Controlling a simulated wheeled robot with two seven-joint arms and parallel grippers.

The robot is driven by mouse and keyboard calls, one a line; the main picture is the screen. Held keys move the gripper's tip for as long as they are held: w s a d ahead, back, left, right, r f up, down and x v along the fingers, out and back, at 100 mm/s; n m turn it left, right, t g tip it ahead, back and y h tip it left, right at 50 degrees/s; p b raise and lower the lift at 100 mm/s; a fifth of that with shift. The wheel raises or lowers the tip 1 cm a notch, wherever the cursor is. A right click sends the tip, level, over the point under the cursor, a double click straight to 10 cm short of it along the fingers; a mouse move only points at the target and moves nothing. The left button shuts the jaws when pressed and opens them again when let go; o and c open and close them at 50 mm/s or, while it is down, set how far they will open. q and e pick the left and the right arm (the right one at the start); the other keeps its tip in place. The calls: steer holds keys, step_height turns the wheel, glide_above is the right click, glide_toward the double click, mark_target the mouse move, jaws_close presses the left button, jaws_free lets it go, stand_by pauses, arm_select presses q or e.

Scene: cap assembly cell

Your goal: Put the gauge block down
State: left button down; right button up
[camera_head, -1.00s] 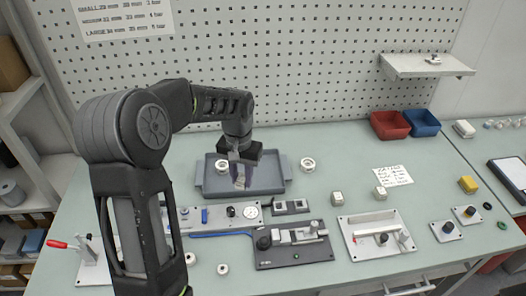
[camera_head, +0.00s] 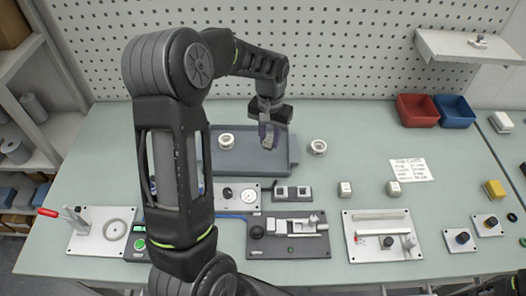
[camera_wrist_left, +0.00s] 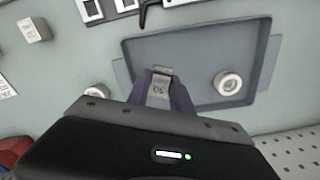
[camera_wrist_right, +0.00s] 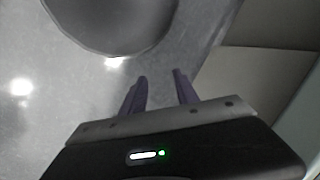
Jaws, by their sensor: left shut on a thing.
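My left gripper (camera_head: 268,140) is shut on a small grey gauge block (camera_wrist_left: 160,84) with dark marks on its face. The block shows between the two fingers in the left wrist view. The gripper points down over the right part of a blue-grey tray (camera_head: 233,167); the tray also shows in the left wrist view (camera_wrist_left: 205,48). Whether the block touches the tray floor cannot be told. My right gripper (camera_wrist_right: 162,88) has its fingers apart with nothing between them, over a grey surface.
A white ring (camera_head: 227,141) sits in the tray's left part; another (camera_head: 318,147) stands outside, right of it. Fixtures (camera_head: 288,236) line the front. Red (camera_head: 417,111) and blue (camera_head: 454,111) bins stand back right. Free table lies right of the tray.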

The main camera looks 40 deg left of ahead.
mark_target(270, 139)
arm_select(q)
steer(key=shift+f, duration=1.5)
steer(key=shift+f, duration=0.35)
step_height(270, 139, down, 3)
steer(key=shift+f+b, duration=0.1)
steer(key=shift+b, duration=1.05)
steer(key=c, duration=1.1)
jaws_free()
